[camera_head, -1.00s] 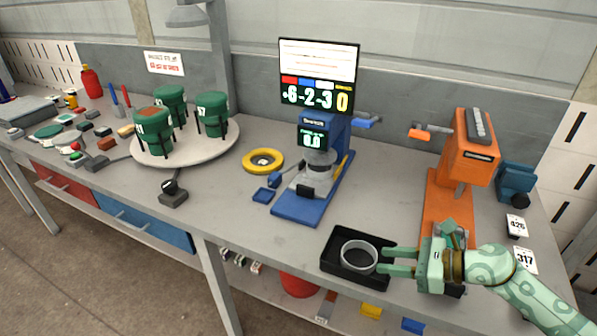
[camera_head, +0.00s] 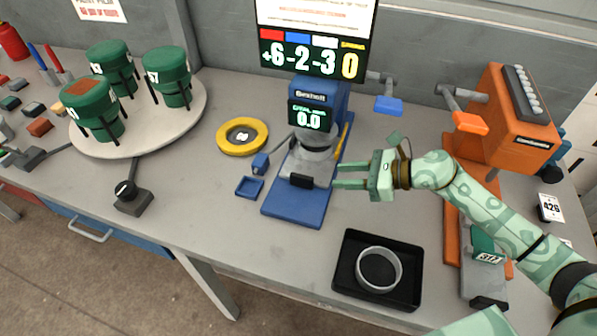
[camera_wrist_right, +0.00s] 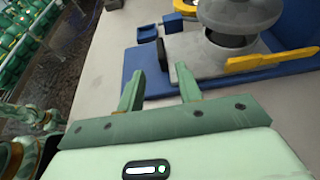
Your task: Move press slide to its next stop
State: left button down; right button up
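The blue press (camera_head: 290,207) stands mid-bench with a small display reading 0.0. On its base is a grey slide (camera_head: 320,170) with a black handle (camera_head: 301,181) at its front, under a round grey head. My right gripper (camera_head: 336,176) is just right of the slide, its fingers apart and pointing left, with nothing between them. In the right wrist view the open fingers (camera_wrist_right: 160,88) are near the blue base, and the black handle (camera_wrist_right: 185,66) lies beyond the fingertips, apart from them.
A black tray (camera_head: 347,274) with a grey ring (camera_head: 378,268) sits at the front edge. An orange press (camera_head: 515,125) stands at right. A yellow ring (camera_head: 243,136) and a turntable (camera_head: 196,122) with green containers are left. A scoreboard (camera_head: 313,40) rises behind.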

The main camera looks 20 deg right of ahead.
aim_at(304, 177)
jog(key=b+x, duration=0.1)
jog(key=x, duration=1.1)
jog(key=shift+w, duration=0.1)
jog(key=shift+a, duration=0.1)
grip_shut()
